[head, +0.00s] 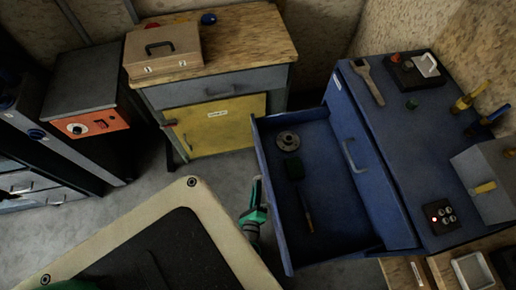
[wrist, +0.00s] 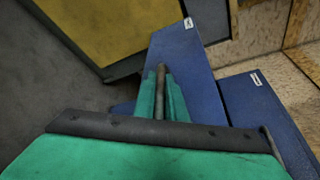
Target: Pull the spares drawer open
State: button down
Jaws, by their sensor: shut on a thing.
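A blue drawer (head: 330,205) stands pulled well out of the blue cabinet (head: 400,120) at the right of the head view. My green gripper (head: 257,192) is at the outer side of the drawer's front. In the wrist view, my gripper (wrist: 162,100) is shut on the drawer's grey bar handle (wrist: 160,73). The blue drawer front (wrist: 185,55) shows just beyond. Its label (wrist: 187,23) is too small to read.
Above the open drawer, a shut blue front has its own handle (head: 349,156). A yellow-doored cabinet (head: 215,125) carries a tan case (head: 162,50). An orange-fronted unit (head: 92,122) stands left. Grey floor (head: 130,205) is clear between them and me.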

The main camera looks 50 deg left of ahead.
jog(key=c, duration=1.8)
grip_release()
jog(key=shift+s+d, duration=0.1)
jog(key=v, duration=1)
jog(key=shift+s+d, duration=0.2)
jog(key=shift+d, duration=0.05)
jog(key=shift+r, duration=0.1)
